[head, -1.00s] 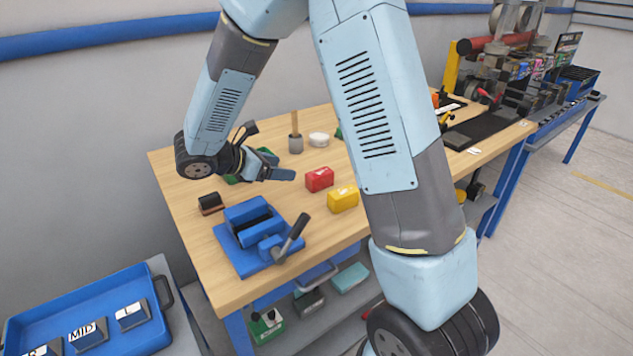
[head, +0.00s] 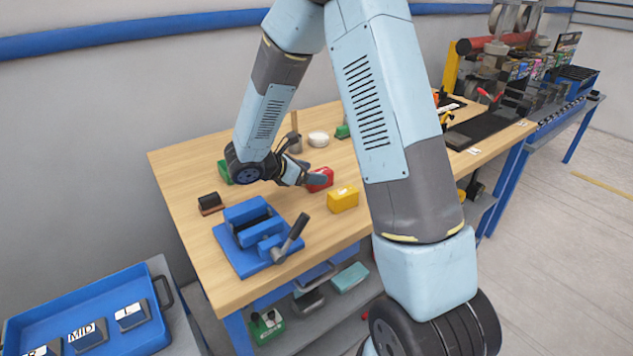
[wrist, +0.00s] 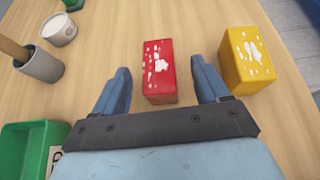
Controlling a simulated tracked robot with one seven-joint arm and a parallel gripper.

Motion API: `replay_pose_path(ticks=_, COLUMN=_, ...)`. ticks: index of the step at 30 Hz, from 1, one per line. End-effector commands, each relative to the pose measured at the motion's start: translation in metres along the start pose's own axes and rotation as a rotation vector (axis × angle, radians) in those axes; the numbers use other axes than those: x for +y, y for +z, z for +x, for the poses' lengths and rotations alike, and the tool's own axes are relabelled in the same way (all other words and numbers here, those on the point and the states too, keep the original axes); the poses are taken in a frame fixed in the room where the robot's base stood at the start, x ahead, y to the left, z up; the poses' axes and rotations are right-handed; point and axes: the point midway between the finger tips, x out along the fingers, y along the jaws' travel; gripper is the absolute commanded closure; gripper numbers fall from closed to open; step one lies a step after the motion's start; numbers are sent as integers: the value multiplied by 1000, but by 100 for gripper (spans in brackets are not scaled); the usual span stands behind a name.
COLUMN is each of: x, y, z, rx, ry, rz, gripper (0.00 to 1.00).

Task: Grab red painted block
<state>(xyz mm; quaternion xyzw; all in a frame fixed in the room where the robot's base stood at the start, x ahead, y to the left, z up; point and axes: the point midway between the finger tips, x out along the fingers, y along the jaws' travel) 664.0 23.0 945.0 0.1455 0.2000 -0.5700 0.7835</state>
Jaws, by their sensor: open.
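The red painted block (wrist: 159,75) has white paint marks on top and stands on the wooden table. In the wrist view it lies between the two blue fingers of my gripper (wrist: 162,88), with a gap visible on each side. My gripper is open and empty. In the head view my gripper (head: 311,180) is at the red block (head: 323,178), covering its left part. Whether the fingers are low enough to flank the block's sides is hard to tell.
A yellow block (wrist: 248,60) stands close to the right finger. A grey cup with a wooden handle (wrist: 40,64), a white tub (wrist: 58,29) and a green bin (wrist: 27,145) are at left. A blue vise-like fixture (head: 250,235) sits at the table's front.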

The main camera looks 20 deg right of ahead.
Motion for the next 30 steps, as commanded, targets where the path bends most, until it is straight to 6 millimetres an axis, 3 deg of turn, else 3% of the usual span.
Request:
replay_pose_path(ticks=6, x=0, y=0, z=21, rx=1, ry=1, rz=-1, gripper=26)
replay_pose_path(ticks=14, x=0, y=0, z=22, rx=1, ry=2, rz=0, gripper=26)
replay_pose_path(ticks=30, x=0, y=0, z=22, rx=1, ry=2, rz=0, gripper=77)
